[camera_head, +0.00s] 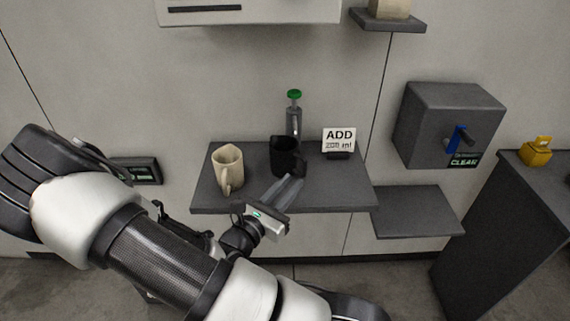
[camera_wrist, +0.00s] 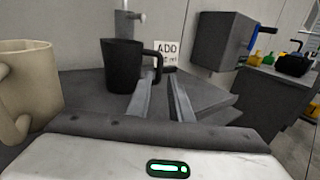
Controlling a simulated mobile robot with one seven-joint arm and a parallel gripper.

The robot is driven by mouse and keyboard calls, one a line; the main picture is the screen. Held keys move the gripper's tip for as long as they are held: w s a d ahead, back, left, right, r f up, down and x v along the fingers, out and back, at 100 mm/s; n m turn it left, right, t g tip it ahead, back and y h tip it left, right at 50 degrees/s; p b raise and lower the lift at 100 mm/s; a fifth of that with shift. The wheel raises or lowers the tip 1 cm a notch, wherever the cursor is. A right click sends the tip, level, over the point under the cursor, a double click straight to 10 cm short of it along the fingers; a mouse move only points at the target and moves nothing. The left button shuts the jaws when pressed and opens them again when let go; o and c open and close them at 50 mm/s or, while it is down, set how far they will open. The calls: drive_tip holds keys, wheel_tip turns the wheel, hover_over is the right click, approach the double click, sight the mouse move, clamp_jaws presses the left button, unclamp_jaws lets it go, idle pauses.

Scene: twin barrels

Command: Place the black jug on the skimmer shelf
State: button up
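The black jug (camera_head: 285,157) stands upright on the dark grey wall shelf (camera_head: 330,188), below a tap with a green knob. In the wrist view the jug (camera_wrist: 122,68) has its handle on the right, close to my fingertips. My gripper (camera_head: 295,182) reaches in from the front right of the jug. In the wrist view my gripper (camera_wrist: 163,82) has its two fingers apart with a gap between them. Whether a fingertip touches the handle I cannot tell. A lower empty shelf (camera_head: 415,212) is at the right; no label reading skimmer is visible.
A beige jug (camera_head: 228,170) stands left of the black one, also at the left of the wrist view. An ADD sign (camera_head: 339,140) stands right. A grey wall box (camera_head: 450,125) with a blue lever hangs above the lower shelf. A dark cabinet (camera_head: 500,230) stands far right.

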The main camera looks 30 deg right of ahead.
sight(290, 161)
drive_tip(key=b+x, duration=0.2)
drive_tip(key=x, duration=1)
drive_tip(key=shift+w+d+b, duration=0.1)
drive_tip(key=shift+w+b, duration=0.05)
drive_tip(key=shift+b, duration=0.15)
clamp_jaws()
